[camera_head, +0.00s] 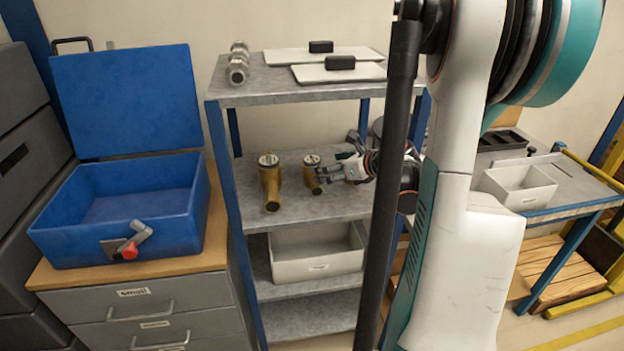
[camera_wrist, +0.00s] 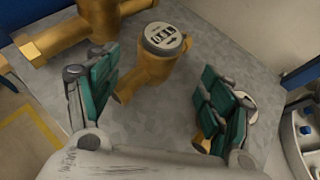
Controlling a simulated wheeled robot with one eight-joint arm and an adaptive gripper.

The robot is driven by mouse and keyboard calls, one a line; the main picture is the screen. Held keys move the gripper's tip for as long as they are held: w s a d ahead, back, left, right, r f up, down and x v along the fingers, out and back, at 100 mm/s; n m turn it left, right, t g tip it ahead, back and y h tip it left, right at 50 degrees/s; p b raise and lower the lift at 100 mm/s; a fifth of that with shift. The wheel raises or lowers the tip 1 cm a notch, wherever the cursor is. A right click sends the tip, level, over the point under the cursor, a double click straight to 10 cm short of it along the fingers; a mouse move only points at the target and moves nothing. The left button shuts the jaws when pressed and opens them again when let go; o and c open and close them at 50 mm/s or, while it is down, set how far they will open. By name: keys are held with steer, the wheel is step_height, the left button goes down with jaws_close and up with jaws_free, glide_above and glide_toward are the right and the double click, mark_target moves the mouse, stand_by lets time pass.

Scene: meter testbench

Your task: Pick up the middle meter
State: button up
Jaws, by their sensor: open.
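The middle meter (camera_head: 312,174), small and brass with a round dial, stands on the middle shelf. In the wrist view this meter (camera_wrist: 165,65) is ahead of and between the spread fingers, its dial facing up. My gripper (camera_head: 328,172) is open, at the right side of the meter in the head view; its green-padded fingers frame it in the wrist view (camera_wrist: 160,78). Contact cannot be told. A larger brass meter (camera_head: 269,182) stands to the left and shows top left in the wrist view (camera_wrist: 95,22). A brass piece (camera_wrist: 202,146) is mostly hidden behind the right finger.
The grey shelf (camera_head: 330,208) has blue posts close around my arm. Its top board (camera_head: 250,92) is above the meters, with flat plates on it. An open blue case (camera_head: 120,225) is at left. A white bin (camera_head: 315,262) sits below. Another bin (camera_head: 518,186) is at right.

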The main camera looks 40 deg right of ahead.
steer(key=x, duration=0.3)
steer(key=shift+w+f+b, duration=0.1)
steer(key=shift+w+b, duration=0.15)
steer(key=shift+b, duration=0.1)
steer(key=b+x, duration=0.2)
steer(key=x, duration=0.3)
steer(key=shift+a+f, duration=0.15)
steer(key=shift+a, duration=0.05)
jaws_close()
